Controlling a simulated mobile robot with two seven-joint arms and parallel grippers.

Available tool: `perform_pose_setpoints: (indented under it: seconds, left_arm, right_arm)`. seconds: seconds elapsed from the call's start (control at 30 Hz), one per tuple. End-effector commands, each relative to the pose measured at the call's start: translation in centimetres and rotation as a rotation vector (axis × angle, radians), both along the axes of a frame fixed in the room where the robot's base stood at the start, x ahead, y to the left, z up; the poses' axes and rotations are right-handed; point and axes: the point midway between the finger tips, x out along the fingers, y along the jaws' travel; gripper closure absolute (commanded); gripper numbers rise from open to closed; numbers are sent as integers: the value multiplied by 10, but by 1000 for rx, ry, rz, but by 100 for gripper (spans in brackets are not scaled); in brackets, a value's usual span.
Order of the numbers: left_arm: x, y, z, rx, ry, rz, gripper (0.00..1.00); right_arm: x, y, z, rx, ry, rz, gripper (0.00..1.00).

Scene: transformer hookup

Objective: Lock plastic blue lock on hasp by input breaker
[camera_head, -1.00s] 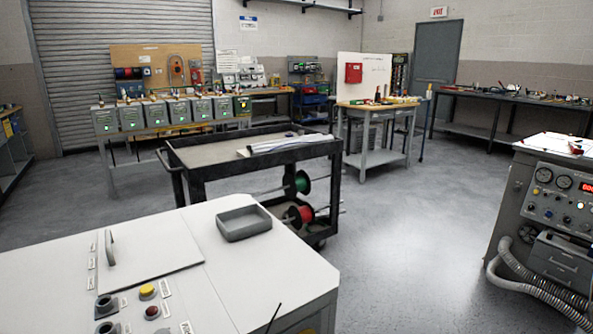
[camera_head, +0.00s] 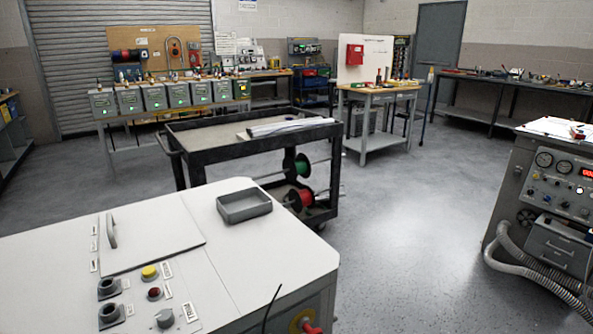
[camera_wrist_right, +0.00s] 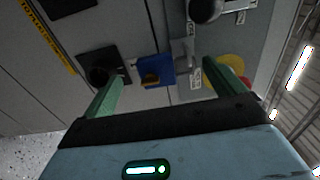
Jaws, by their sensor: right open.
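My right gripper (camera_wrist_right: 163,70) shows in the right wrist view with two green fingers spread apart. A small blue piece (camera_wrist_right: 154,70) with a dark and yellowish middle lies between the fingertips in the picture, against a grey panel; it looks like the blue lock. I cannot tell whether the fingers touch it, or whether it is on a hasp. In the head view, a red handle on a yellow plate (camera_head: 300,320) shows on the cabinet's side at the bottom edge. My left gripper is in neither view.
In the right wrist view, a black square fitting (camera_wrist_right: 103,62) and a yellow disc (camera_wrist_right: 232,66) flank the blue piece. In the head view, a white cabinet (camera_head: 60,245) bears a grey tray (camera_head: 244,207) and several buttons. A black cart (camera_head: 250,150) stands behind; open floor lies right.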

Motion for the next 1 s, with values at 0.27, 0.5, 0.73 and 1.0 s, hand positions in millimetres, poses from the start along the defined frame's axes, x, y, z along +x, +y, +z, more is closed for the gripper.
perform_pose_setpoints:
  seconds: [0.27, 0.5, 0.73, 1.0]
  left_arm:
    - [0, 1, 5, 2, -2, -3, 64]
    - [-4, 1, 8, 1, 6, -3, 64]
    - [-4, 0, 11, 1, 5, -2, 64]
    - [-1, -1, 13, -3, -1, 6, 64]
  right_arm:
    - [-16, -11, 1, -1, -1, 0, 5]
    - [-30, -20, 1, 1, -1, 0, 5]
    - [-43, -29, 1, 1, -1, 0, 5]
    - [-50, -33, 2, 1, -2, 0, 5]
